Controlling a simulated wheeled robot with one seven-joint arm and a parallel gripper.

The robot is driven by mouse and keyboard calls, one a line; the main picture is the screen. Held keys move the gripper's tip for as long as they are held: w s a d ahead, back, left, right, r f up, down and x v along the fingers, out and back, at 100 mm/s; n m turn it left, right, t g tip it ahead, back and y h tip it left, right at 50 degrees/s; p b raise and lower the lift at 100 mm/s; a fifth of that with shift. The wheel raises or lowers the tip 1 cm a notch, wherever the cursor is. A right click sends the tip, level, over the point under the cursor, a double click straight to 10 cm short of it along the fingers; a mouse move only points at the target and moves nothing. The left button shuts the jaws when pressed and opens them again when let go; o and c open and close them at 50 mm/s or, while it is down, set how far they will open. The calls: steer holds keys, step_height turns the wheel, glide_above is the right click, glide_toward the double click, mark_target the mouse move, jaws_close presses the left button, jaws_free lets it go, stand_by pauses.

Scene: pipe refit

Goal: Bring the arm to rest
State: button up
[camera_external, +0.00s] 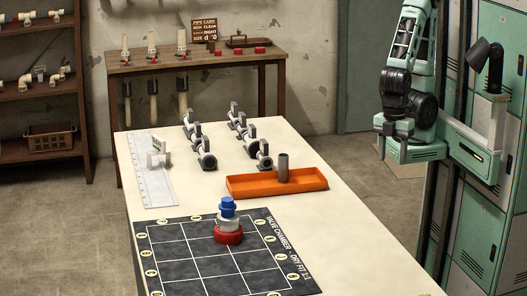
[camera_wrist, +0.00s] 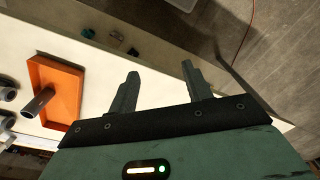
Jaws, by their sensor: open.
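My gripper (camera_wrist: 159,68) is open in the wrist view, with two dark fingers apart and nothing between them. It points past the edge of the pale table (camera_wrist: 190,102), above and clear of it. In the external view my arm is raised at the upper right, to the right of the table (camera_external: 350,225) and apart from everything on it; the fingertips are hard to make out there. A stack with a red base (camera_external: 228,238), a pale middle and a blue top (camera_external: 227,203) stands upright on the dark grid mat (camera_external: 165,268).
An orange tray (camera_external: 245,188) holds an upright grey tube (camera_external: 283,168); several grey pipe fittings (camera_external: 207,160) stand behind it. A white fitting (camera_external: 159,155) is by a ruled strip (camera_external: 152,185). Green lockers (camera_external: 495,220) stand close to my arm. The table's right side is mostly clear.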

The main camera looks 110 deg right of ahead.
step_height(320, 180, up, 7)
steer(key=p, duration=0.6)
steer(key=shift+p, duration=0.4)
steer(key=shift+f, duration=0.1)
